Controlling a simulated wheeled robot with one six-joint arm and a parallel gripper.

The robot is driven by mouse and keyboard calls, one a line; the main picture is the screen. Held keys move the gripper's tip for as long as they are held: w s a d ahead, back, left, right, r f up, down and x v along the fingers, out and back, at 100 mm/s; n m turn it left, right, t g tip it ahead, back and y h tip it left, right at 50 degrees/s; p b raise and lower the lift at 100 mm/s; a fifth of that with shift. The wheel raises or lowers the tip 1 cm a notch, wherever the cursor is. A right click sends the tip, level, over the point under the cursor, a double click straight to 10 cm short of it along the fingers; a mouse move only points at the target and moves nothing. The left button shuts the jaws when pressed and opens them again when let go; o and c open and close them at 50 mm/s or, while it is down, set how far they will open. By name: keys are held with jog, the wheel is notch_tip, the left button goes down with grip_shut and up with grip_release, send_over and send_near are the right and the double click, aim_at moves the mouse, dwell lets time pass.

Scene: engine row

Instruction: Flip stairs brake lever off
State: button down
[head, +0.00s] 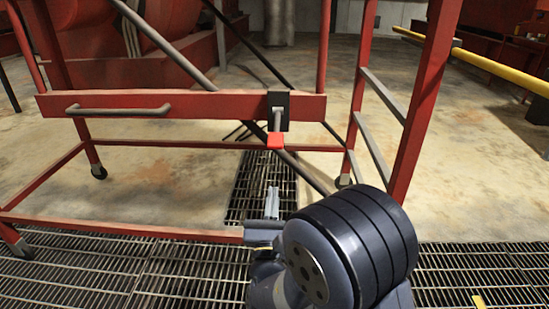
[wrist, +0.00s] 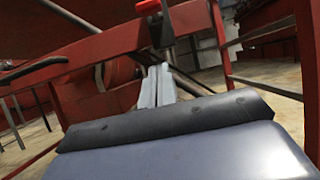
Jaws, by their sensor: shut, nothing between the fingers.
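The brake lever (head: 277,125) is a grey stem with a red tip, on a black mount (head: 287,103) fixed to the red crossbar of the rolling stairs (head: 220,106). In the head view the lever hangs downward. In the wrist view the red tip (wrist: 149,8) is at the top edge, beyond my fingers. My gripper (head: 272,203) is below the lever in the head view, apart from it, with its fingers together and empty. The fingers also show in the wrist view (wrist: 157,86), pointing up toward the lever.
A grey handle (head: 118,111) is on the crossbar left of the lever. Red posts (head: 425,100) and black diagonal braces surround the stairs frame. A yellow rail (head: 500,69) is at right. Metal grating (head: 130,265) covers the near floor; bare concrete lies beyond.

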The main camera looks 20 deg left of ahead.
aim_at(277, 127)
jog(key=w+a+r+b, duration=0.1)
jog(key=w+r, duration=0.5)
jog(key=r, duration=0.1)
jog(key=shift+a+r, duration=0.2)
jog(key=shift+r, duration=0.15)
jog(key=p, duration=0.1)
jog(key=g+p, duration=0.1)
jog(key=shift+s+r+p, duration=0.2)
jog(key=shift+r+p, duration=0.1)
jog(key=shift+p, duration=0.05)
